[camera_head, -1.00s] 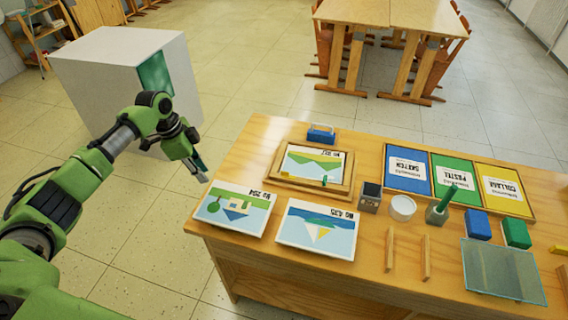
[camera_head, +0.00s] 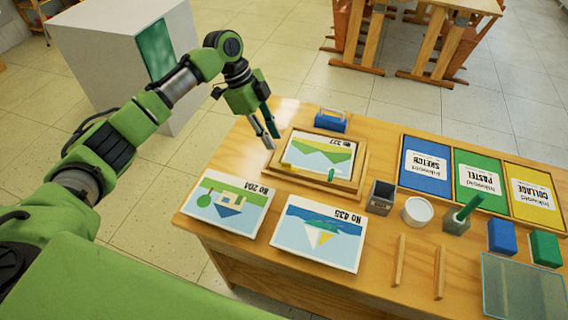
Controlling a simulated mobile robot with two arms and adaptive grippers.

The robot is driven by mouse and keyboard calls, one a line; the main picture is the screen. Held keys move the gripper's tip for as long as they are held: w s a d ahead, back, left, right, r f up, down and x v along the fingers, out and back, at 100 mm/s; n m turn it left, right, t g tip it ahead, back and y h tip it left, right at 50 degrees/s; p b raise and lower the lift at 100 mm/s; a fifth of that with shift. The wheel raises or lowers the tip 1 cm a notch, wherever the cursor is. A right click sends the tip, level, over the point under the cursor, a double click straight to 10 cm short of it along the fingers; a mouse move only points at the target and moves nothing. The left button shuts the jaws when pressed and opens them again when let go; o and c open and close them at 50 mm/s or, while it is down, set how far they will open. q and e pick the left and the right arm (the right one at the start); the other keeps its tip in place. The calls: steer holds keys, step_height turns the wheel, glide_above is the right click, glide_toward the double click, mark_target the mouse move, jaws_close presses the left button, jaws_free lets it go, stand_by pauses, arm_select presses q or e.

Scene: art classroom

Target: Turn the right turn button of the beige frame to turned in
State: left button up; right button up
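The beige frame (camera_head: 361,170) lies flat on the wooden table, around a picture with green, yellow and blue bands. A small green turn button (camera_head: 331,175) stands at the frame's near edge, right of centre. A small yellow piece (camera_head: 287,166) shows at the near left of the frame; I cannot tell its exact position. My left gripper (camera_head: 271,141) points down by the frame's left side, its two fingers apart with nothing between them. I cannot tell whether it touches the frame. My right gripper is out of view.
Two picture cards (camera_head: 226,203) (camera_head: 318,234) lie in front of the frame. A blue block with a handle (camera_head: 330,121) is behind it. A dark box (camera_head: 381,198), a white cup (camera_head: 417,211) and a green-handled tool in a holder (camera_head: 458,219) stand to the right.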

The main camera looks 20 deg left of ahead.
mark_target(284, 162)
arm_select(q)
steer(key=b+x, duration=0.4)
steer(key=x, duration=0.1)
steer(key=shift+w+f, duration=0.1)
steer(key=shift+f, duration=0.3)
steer(key=shift+b+x, duration=1)
steer(key=shift+d+f+b, duration=0.3)
steer(key=shift+f+b, duration=0.25)
steer(key=shift+d+f, duration=0.15)
steer(key=shift+f, duration=0.05)
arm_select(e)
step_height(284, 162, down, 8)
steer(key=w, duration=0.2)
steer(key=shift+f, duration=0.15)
arm_select(q)
jaws_close()
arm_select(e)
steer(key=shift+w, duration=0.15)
